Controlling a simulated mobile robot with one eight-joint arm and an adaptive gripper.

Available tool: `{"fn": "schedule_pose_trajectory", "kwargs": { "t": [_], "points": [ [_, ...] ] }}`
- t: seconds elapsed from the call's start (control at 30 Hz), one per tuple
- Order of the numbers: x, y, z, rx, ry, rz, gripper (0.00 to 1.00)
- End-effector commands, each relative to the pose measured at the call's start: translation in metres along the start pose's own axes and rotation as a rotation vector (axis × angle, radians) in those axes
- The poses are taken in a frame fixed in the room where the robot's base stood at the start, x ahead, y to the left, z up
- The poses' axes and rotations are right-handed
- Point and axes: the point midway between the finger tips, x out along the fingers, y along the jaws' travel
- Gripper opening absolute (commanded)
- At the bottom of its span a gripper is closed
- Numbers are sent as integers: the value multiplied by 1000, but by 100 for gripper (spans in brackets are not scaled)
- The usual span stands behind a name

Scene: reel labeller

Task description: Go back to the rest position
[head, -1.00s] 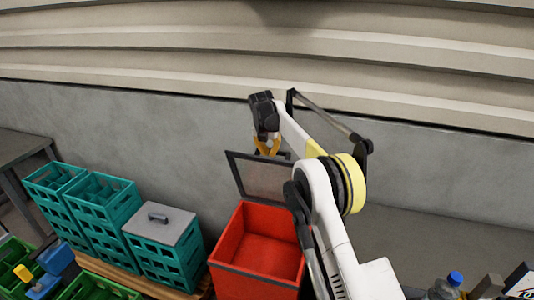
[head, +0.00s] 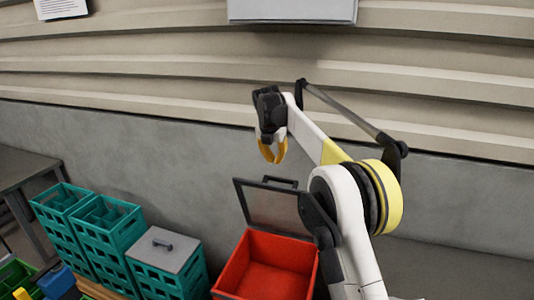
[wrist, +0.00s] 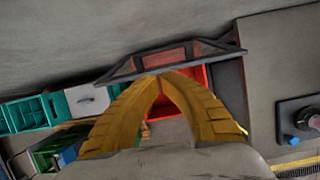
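My gripper (head: 274,160) hangs from my raised arm, in front of the grey wall and above the open lid of the red crate. Its yellow fingers point down. In the wrist view the fingertips (wrist: 164,76) meet, and nothing shows between them. The gripper is shut and empty.
The red crate (head: 226,279) stands below with its framed lid (head: 273,207) tipped up at the back; its visible inside looks empty. Teal crates (head: 118,243) stand to its left, one under a grey lid (head: 163,249). A dark table (head: 25,170) is at far left. The air around the gripper is clear.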

Motion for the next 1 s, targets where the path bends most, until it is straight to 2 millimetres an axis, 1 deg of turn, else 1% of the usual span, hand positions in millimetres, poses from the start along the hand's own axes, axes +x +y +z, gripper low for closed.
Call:
{"fn": "schedule_pose_trajectory", "kwargs": {
  "t": [0.13, 0.27, 0.4, 0.47, 0.57, 0.6, 0.67, 0.7, 0.77, 0.8, 0.87, 0.9, 0.97, 1.0],
  "points": [
    [-22, -21, -10, 193, -9, 21, 0],
    [-48, -50, -29, 457, -17, 51, 0],
    [-72, -84, -59, 746, -17, 89, 0],
    [-80, -99, -75, 871, -15, 104, 0],
    [-91, -124, -104, 1078, -8, 133, 0],
    [-94, -134, -117, 1160, -3, 144, 0],
    [-97, -150, -137, 1285, 4, 162, 0],
    [-98, -161, -152, 1367, 10, 173, 0],
    [-98, -176, -174, 1492, 21, 191, 0],
    [-97, -185, -189, 1574, 30, 203, 0],
    [-94, -200, -214, 1698, 45, 221, 0],
    [-91, -210, -229, 1780, 54, 233, 0],
    [-85, -224, -255, 1904, 72, 250, 0],
    [-80, -233, -272, 1986, 86, 263, 0]
  ]
}}
